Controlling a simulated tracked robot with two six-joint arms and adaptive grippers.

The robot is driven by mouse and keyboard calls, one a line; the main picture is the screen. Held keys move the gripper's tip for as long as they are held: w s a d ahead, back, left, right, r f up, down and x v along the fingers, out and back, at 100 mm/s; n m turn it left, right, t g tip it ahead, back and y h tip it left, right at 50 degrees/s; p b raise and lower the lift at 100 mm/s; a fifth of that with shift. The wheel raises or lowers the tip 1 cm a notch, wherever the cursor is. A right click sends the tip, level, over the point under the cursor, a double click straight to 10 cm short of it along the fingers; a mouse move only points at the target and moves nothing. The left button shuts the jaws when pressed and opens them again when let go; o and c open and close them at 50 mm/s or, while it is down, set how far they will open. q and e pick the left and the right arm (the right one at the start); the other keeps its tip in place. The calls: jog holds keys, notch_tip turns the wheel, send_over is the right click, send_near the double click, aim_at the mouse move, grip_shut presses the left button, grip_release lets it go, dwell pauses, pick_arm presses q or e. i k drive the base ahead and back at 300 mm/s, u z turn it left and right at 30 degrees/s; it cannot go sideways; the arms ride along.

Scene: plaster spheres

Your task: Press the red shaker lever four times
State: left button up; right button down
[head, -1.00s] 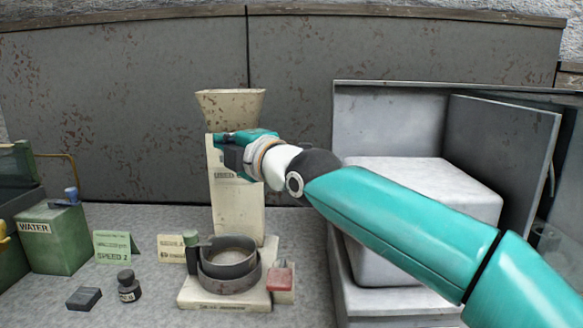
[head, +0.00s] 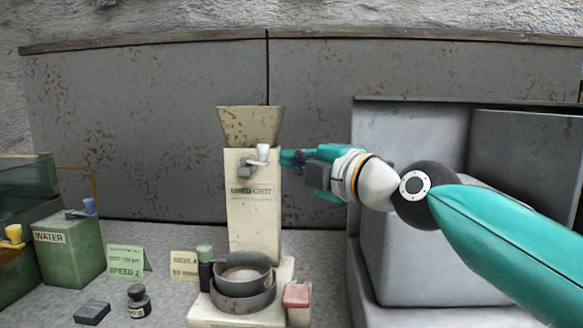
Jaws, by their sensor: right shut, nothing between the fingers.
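The red shaker lever (head: 297,294) is a red pad at the right side of the cream machine base, low in the head view. The cream dispenser tower (head: 253,222) stands behind it, marked "USED GRIT", with a hopper (head: 249,126) on top and a small white-knobbed lever (head: 262,153) on its upper front. A grey bowl (head: 243,283) sits on the base beside the red lever. My right gripper (head: 284,157) is shut and empty, pointing left beside the tower's upper right edge, well above the red lever. My left gripper is not in view.
A green WATER box (head: 67,252) with a blue tap stands at the left. Green and cream cards (head: 126,261), a dark bottle (head: 138,301) and a dark block (head: 92,312) are on the grey bench. A grey open cabinet (head: 400,250) stands at the right.

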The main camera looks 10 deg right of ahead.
aim_at(295, 296)
jog(key=k, duration=1.5)
